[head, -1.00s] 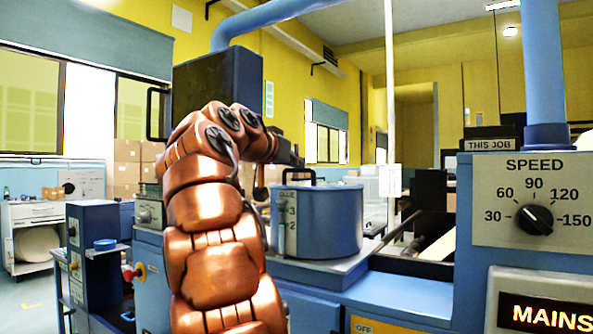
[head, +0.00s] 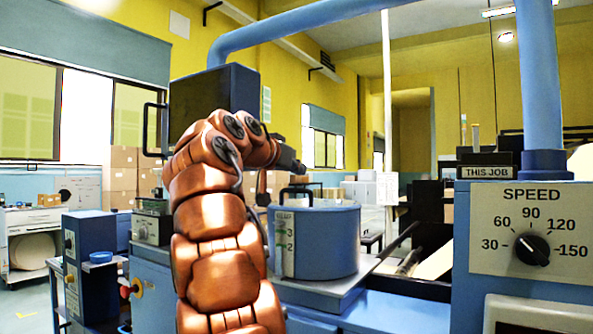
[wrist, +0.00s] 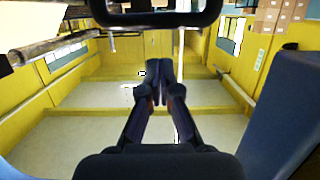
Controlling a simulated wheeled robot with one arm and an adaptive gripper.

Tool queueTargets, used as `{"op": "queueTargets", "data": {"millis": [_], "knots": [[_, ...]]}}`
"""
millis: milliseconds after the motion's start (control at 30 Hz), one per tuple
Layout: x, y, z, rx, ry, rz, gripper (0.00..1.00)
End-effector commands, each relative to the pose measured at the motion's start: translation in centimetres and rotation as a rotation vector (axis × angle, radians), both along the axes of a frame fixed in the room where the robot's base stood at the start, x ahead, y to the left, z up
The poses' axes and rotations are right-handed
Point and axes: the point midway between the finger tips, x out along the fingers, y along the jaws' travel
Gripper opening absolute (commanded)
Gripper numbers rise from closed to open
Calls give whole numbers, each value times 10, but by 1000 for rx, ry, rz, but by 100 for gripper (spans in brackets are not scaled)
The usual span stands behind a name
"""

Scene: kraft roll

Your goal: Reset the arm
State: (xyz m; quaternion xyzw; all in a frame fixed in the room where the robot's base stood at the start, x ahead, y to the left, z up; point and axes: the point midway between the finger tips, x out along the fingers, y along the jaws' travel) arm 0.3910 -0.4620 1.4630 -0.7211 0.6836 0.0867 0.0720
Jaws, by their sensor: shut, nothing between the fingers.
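My copper-coloured arm (head: 217,220) rises through the middle of the head view and bends over to the right at its top. Its dark wrist end is above and beside the blue glue pot; the fingers are not clear there. In the wrist view my gripper (wrist: 160,82) shows both dark fingers together at the tips, with nothing between them. The blue glue pot (head: 325,245) with a dark handle stands on the machine, just right of the arm. The arm hides part of the machine behind it.
A panel with a speed dial (head: 533,249) and a blue vertical pipe (head: 541,80) stand close on the right. A dark box (head: 215,98) is behind the arm. Cardboard boxes (head: 122,175) are stacked by the far wall. Open floor shows at far left.

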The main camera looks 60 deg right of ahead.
Motion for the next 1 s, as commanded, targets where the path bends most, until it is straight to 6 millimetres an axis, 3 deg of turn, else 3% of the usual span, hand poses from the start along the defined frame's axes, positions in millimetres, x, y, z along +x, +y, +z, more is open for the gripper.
{"op": "queueTargets", "data": {"millis": [100,400,800,1000], "knots": [[-1,28,7,-11,-6,6,0],[-4,79,20,-8,-3,4,0],[-4,90,22,-5,1,5,0],[9,96,7,45,79,58,0]]}}
